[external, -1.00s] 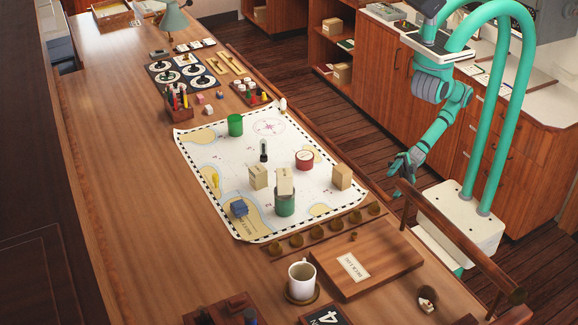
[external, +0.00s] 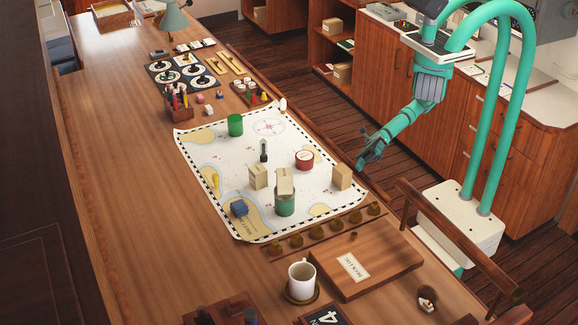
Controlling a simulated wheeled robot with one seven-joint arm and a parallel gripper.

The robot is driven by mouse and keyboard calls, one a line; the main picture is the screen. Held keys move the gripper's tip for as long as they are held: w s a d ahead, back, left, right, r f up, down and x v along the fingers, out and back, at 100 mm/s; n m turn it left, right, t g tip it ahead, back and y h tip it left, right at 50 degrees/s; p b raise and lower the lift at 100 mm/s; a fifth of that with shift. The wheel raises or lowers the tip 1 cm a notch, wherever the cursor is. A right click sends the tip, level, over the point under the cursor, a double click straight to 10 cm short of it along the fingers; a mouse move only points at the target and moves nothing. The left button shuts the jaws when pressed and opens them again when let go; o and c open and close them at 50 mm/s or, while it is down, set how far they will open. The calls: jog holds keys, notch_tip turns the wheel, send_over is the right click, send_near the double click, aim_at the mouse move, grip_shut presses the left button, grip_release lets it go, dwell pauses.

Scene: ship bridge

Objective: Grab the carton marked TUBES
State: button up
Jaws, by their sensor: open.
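Three small tan cartons are on the chart. One carton (external: 258,177) stands left of centre, one (external: 285,182) rests on top of a green can (external: 285,205), and one (external: 342,176) stands at the right near the chart's edge. Their markings are too small to read, so I cannot tell which is marked TUBES. My gripper (external: 365,148) is open and empty, in the air by the table's right edge. It is apart from all the cartons and appears closest to the right one.
The chart (external: 225,160) also bears a red tin (external: 304,159), a green cylinder (external: 236,125), a dark slim object (external: 264,150) and a blue block (external: 239,208). A wooden box (external: 385,262) and a white mug (external: 301,278) stand at the front. The table's left side is clear.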

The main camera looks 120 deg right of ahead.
jog(key=w+d+r+m+h, duration=0.2)
jog(key=w+d+r+h, duration=0.15)
jog(key=w, duration=0.55)
jog(key=w+d+r+m+h, duration=0.1)
jog(key=w+d+r+h, duration=0.2)
jog(key=w, duration=0.5)
jog(key=w+d+r+m+h, duration=0.25)
jog(key=w+d, duration=0.25)
jog(key=w, duration=0.4)
notch_tip(320, 180, down, 2)
jog(key=w+d+n+h, duration=0.2)
jog(key=w, duration=0.1)
jog(key=n+g+h, duration=0.2)
jog(key=n+h, duration=0.1)
jog(key=n, duration=0.2)
send_near(252, 179)
jog(key=shift+w+a+r+m, duration=0.25)
jog(key=shift+r, duration=0.35)
jog(key=shift+w+d+f+n, duration=0.1)
jog(key=shift+f+n, duration=0.3)
jog(key=shift+f, duration=0.2)
jog(key=shift+w+f, duration=0.15)
jog(key=shift+w, duration=0.05)
jog(key=shift+x, duration=5.2)
